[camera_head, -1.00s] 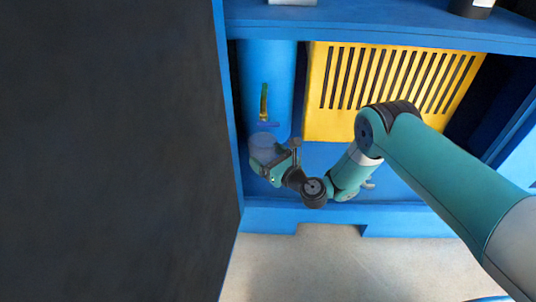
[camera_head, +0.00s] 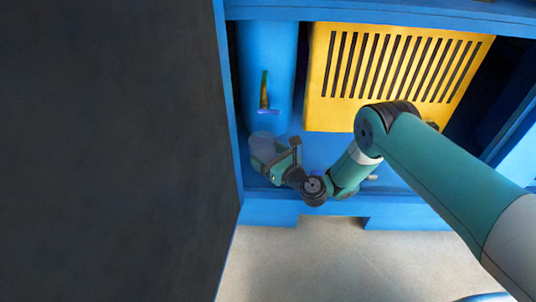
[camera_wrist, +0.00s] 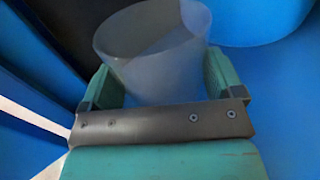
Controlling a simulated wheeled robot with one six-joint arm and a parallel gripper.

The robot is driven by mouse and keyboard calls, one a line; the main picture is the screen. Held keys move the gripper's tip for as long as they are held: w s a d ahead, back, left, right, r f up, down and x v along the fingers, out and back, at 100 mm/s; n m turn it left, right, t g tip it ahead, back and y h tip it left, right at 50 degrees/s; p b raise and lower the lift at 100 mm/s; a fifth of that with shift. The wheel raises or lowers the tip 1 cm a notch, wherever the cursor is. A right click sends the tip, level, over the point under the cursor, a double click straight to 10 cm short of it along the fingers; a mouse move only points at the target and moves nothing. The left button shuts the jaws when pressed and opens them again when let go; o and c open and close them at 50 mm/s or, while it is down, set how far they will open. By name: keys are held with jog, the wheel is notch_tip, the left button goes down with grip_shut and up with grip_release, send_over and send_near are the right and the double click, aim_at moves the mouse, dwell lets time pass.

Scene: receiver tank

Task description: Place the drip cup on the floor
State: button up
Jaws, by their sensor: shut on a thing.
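The drip cup (camera_wrist: 155,50) is a translucent, greyish, open-topped cup. In the wrist view it sits upright or slightly tilted between the two green fingers of my gripper (camera_wrist: 165,82), which is shut on it. In the head view the cup (camera_head: 264,143) shows faintly, held by my gripper (camera_head: 268,160) inside the blue frame, just below the blue tank (camera_head: 268,70). A brass valve (camera_head: 264,90) with a blue handle is on the tank's front, above the cup. The pale floor (camera_head: 330,255) lies outside the blue base.
A dark panel (camera_head: 110,150) fills the left side. A yellow slotted guard (camera_head: 400,75) stands right of the tank. The blue base rail (camera_head: 270,212) runs between my gripper and the open floor. The visible floor is clear.

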jog(key=shift+f, duration=0.4)
jog(key=o, duration=0.8)
